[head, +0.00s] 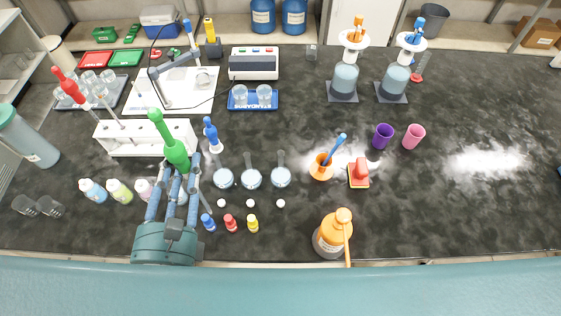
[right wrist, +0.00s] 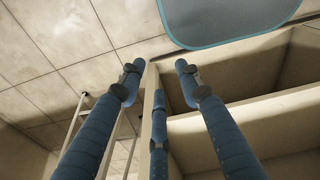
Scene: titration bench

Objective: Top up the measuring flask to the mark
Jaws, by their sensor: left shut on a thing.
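My left gripper (head: 177,176) is at the front left of the bench, shut on a dropper with a green bulb (head: 170,142). Its bulb leans up past the fingers; its lower part is hidden by the gripper. Three clear measuring flasks (head: 223,178) (head: 251,178) (head: 280,177) stand in a row to the right of this gripper, apart from it. Their liquid levels and marks are too small to read. White stoppers (head: 251,203) lie in front of them. My right gripper (right wrist: 158,78) shows in the right wrist view, its fingers spread and empty.
A white rack (head: 146,137) stands behind the left gripper, with a red-bulbed dropper (head: 70,88) beyond it. Small bottles (head: 120,191) flank the gripper on the left. Small capped bottles (head: 230,222) stand in front, an orange-topped bottle (head: 331,236) to the right. The right bench is mostly clear.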

